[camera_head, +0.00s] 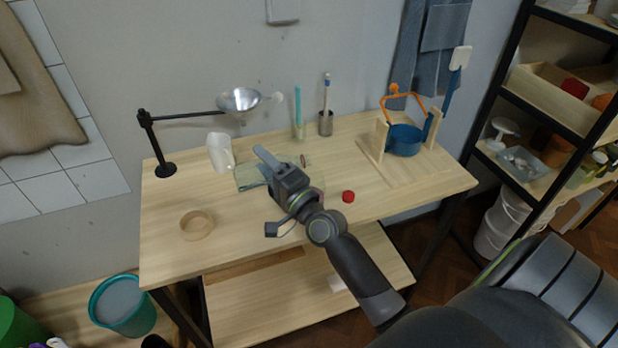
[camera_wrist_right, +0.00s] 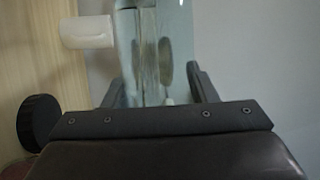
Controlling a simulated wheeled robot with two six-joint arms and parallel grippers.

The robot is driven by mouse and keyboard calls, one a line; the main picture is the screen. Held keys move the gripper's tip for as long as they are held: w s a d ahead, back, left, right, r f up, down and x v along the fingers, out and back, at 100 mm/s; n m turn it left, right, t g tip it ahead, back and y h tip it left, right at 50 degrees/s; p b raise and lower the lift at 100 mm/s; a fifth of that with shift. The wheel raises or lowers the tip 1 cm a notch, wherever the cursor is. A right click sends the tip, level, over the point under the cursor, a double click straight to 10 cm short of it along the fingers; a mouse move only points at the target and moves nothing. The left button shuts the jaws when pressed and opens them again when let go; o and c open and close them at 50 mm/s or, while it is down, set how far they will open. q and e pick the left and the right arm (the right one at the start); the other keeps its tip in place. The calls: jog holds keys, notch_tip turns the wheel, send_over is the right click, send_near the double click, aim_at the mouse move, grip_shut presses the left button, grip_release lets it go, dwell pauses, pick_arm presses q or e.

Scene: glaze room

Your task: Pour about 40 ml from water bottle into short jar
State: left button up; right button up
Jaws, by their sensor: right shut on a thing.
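A red cap (camera_head: 348,196) lies on the table to the right of the gripper. I cannot pick out the short jar with certainty; the gripper and arm may hide it. My left gripper is not in view.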

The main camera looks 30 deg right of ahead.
jog(key=shift+r, duration=0.2)
jog(key=shift+m+t, duration=0.3)
jog(key=shift+w+a, duration=0.1)
jog(key=shift+a, duration=0.25)
jog(key=shift+w+a+r, duration=0.15)
jog(key=shift+w+a, duration=0.05)
jog(key=shift+a, duration=0.45)
jog(key=shift+r+m, duration=0.1)
jog(key=shift+m, duration=0.3)
dwell(0.9)
